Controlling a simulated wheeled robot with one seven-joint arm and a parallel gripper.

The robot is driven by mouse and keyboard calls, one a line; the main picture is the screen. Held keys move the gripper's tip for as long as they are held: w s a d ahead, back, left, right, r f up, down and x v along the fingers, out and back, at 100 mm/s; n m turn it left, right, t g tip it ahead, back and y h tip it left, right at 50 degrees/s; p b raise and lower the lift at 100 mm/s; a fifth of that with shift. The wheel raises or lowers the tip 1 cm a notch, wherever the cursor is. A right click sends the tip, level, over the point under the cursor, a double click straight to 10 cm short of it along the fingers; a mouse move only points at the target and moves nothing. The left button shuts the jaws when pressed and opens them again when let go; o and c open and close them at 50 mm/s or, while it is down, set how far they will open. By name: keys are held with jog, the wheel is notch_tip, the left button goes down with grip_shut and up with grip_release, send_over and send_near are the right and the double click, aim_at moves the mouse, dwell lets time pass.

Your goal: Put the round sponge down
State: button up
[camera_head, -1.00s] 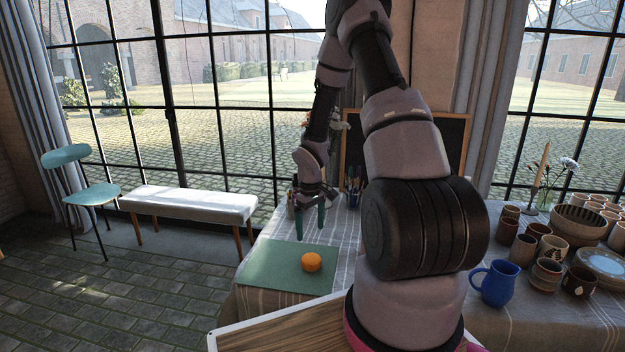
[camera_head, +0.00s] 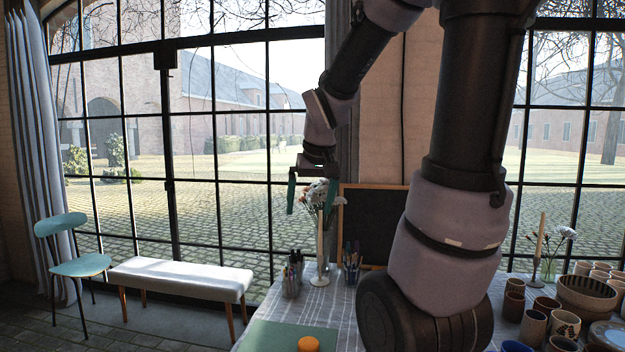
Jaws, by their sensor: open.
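The round sponge (camera_head: 308,344) is orange and sits on the green mat (camera_head: 268,338) at the bottom edge of the view, partly cut off by the frame. My gripper (camera_head: 308,200) has two green fingers spread apart with nothing between them. It hangs high above the table, well above the sponge and apart from it, in front of the window and close to the flowers in the picture.
Cups with pens and brushes (camera_head: 351,262), a candle (camera_head: 320,240), white flowers (camera_head: 320,194) and a blackboard (camera_head: 374,224) stand at the table's back. Pottery (camera_head: 585,294) crowds the right side. A white bench (camera_head: 182,278) and teal chair (camera_head: 72,258) stand left.

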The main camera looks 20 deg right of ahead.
jog(key=s+a+r+m+t+y, duration=0.2)
jog(key=s+a+r, duration=0.2)
jog(key=s+r, duration=0.3)
jog(key=s, duration=0.4)
jog(key=shift+s+a+r+t, duration=0.15)
jog(key=shift+r+t, duration=0.1)
jog(key=shift+t, duration=0.05)
dwell(0.6)
